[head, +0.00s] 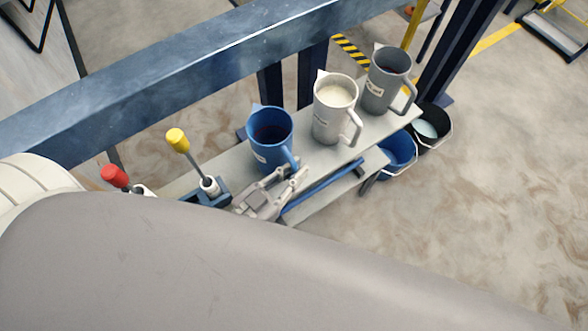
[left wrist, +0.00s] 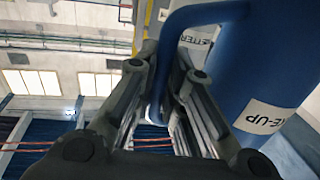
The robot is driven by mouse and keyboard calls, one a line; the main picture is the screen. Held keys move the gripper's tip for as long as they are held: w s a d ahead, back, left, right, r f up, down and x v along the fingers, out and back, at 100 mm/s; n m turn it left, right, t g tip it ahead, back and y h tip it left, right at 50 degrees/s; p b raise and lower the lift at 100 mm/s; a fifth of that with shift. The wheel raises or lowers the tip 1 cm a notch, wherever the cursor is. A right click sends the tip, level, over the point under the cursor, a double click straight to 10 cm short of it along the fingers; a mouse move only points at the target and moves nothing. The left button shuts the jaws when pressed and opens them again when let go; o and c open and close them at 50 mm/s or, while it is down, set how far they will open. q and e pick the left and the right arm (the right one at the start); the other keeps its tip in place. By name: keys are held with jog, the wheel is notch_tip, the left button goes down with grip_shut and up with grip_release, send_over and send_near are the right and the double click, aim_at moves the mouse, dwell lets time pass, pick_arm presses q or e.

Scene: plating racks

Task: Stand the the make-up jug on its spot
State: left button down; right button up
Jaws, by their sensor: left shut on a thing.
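The make-up jug (head: 268,133) is blue with a white label, and it appears upright at the near end of a row of jugs over the grey shelf (head: 228,163). In the left wrist view the jug (left wrist: 262,70) fills the right side, and its label reads "KE-UP". My left gripper (head: 292,180) is shut on the jug's handle, on the near right side. The wrist view shows the handle between the two fingers (left wrist: 160,100). I cannot tell whether the jug's base touches the shelf. No marked spot is visible. My right gripper is not in view.
A cream jug (head: 331,122) and a grey jug (head: 380,92) stand farther along the shelf. A blue beam (head: 180,80) runs behind. Blue (head: 398,155) and black (head: 432,122) buckets are at the right.

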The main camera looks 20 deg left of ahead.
pick_arm(q)
jog(key=c, duration=1.4)
grip_release()
jog(key=shift+c, duration=0.2)
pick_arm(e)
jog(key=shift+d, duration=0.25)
pick_arm(q)
jog(key=shift+f, duration=0.1)
jog(key=shift+s, duration=0.1)
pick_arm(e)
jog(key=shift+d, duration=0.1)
pick_arm(q)
jog(key=v, duration=1.2)
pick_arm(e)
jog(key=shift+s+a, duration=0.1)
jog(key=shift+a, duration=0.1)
pick_arm(q)
jog(key=shift+d, duration=0.1)
